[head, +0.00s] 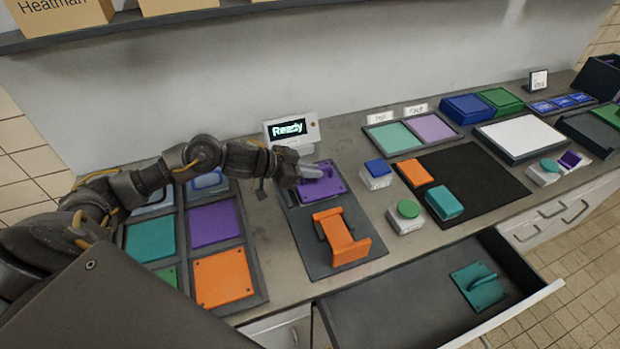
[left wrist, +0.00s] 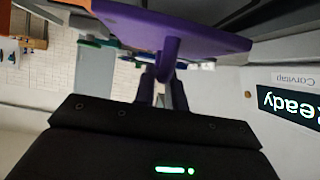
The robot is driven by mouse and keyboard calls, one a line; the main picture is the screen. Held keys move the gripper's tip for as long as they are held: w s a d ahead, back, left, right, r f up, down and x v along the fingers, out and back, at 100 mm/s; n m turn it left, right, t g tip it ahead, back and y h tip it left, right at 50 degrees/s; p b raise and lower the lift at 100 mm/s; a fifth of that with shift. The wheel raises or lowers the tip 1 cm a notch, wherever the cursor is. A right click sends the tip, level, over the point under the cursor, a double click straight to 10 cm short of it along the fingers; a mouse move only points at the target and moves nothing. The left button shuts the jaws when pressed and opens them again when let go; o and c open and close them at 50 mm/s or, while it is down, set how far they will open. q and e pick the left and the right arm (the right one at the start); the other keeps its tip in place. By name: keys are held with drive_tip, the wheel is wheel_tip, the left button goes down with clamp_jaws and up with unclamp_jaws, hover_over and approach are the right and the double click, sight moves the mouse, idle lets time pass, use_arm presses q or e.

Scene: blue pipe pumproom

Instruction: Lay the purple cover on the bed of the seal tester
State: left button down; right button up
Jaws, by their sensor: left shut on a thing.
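The purple cover (head: 326,188) is a flat plate with a raised grip. It is over the dark bed (head: 291,198) of the seal tester, below the display (head: 288,129) that reads "Ready". My left gripper (head: 309,171) is shut on the cover's grip. In the left wrist view the fingers (left wrist: 161,88) close on the purple post, and the plate (left wrist: 185,25) spreads beyond them. I cannot tell whether the plate touches the bed or hovers just above it. My right gripper is not in view.
An orange bracket-like piece (head: 341,238) stands on the grey plate in front of the cover. A tray of coloured panels (head: 256,252) lies to the left. An open drawer (head: 400,318) holds a teal cover (head: 478,287). Small button boxes (head: 405,217) stand to the right.

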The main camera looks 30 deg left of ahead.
sight(310, 181)
use_arm(q)
wheel_tip(310, 181, down, 2)
drive_tip(key=shift+s+a+f+p, duration=0.1)
drive_tip(key=shift+a+f+p, duration=0.1)
drive_tip(key=shift+p, duration=0.1)
drive_tip(key=shift+f, duration=0.4)
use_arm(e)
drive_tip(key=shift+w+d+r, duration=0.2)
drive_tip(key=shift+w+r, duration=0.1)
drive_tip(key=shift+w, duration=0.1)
use_arm(q)
drive_tip(key=c, duration=1.5)
unclamp_jaws()
drive_tip(key=shift+f, duration=0.2)
drive_tip(key=shift+o, duration=0.2)
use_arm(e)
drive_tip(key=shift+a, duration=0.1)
